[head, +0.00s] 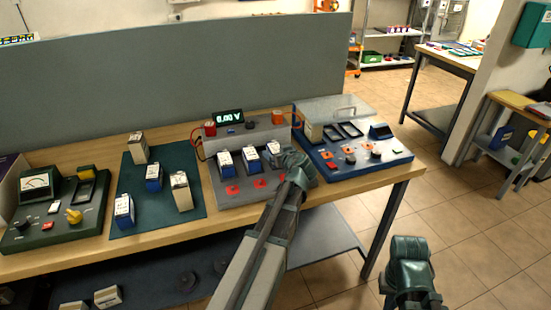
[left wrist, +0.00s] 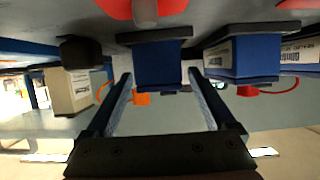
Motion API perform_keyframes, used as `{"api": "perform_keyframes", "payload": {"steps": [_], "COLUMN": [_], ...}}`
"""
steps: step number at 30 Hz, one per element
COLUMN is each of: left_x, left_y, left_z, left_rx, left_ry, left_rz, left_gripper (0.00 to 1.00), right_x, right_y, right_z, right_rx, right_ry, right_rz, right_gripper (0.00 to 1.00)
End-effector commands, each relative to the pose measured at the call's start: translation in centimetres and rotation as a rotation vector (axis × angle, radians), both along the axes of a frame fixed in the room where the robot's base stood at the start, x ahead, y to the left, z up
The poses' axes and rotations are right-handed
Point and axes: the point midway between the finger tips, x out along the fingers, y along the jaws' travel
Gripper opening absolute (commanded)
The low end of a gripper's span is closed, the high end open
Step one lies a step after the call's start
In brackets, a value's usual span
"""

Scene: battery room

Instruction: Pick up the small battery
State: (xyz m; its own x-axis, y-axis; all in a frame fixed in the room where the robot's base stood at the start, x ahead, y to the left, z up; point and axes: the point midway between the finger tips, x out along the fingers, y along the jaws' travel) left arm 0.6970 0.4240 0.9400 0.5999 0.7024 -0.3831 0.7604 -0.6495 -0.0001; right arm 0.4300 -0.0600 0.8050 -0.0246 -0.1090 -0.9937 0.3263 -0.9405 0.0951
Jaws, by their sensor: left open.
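Several blue batteries with white labels stand in a row in the grey tester (head: 240,195): a left one (head: 225,161), a middle one (head: 250,157) and a right one (head: 272,153). I cannot tell which battery the task calls small. My left gripper (head: 292,158) is at the right end of this row. In the left wrist view its open fingers (left wrist: 160,95) point at a blue battery (left wrist: 157,64), which shows between them; contact cannot be told. Another blue battery (left wrist: 240,58) is just right of it. My right gripper (head: 410,262) is low over the floor, fingers unclear.
A green mat (head: 140,222) carries several blue and cream batteries. A dark green meter box (head: 50,215) stands at the left. A blue charger (head: 350,165) with a clear lid stands on the right, close to my left gripper. A grey panel (head: 180,75) closes the back.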

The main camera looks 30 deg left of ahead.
Motion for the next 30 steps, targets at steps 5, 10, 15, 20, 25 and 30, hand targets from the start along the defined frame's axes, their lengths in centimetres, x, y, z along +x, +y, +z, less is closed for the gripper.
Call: {"api": "perform_keyframes", "payload": {"steps": [5,10,15,20,25,30], "left_x": [0.36,0.35,0.34,0.34,0.33,0.33], "left_y": [0.5,0.47,0.45,0.45,0.44,0.44], "left_z": [-0.2,-0.19,-0.19,-0.19,-0.19,-0.19], "left_rx": [0.0,0.0,0.0,0.0,0.0,-0.001], "left_ry": [0.0,0.0,0.0,0.0,0.0,-0.001], "left_rz": [0.001,0.0,0.0,0.0,0.0,0.0], "left_gripper": [0.89,0.74,0.44,0.15,0.0,0.0], "right_x": [0.0,0.0,0.0,0.0,0.0,0.0], "right_y": [0.0,0.0,0.0,0.0,0.0,0.0], "right_z": [-0.2,-0.19,-0.19,-0.19,-0.19,-0.19], "right_rx": [0.0,0.0,0.0,0.0,0.0,0.0], "right_ry": [0.0,0.0,0.0,0.0,0.0,0.0], "right_rz": [0.0,0.0,0.0,0.0,0.0,0.0], "right_gripper": [0.0,0.0,0.0,0.0,0.0,0.0]}}
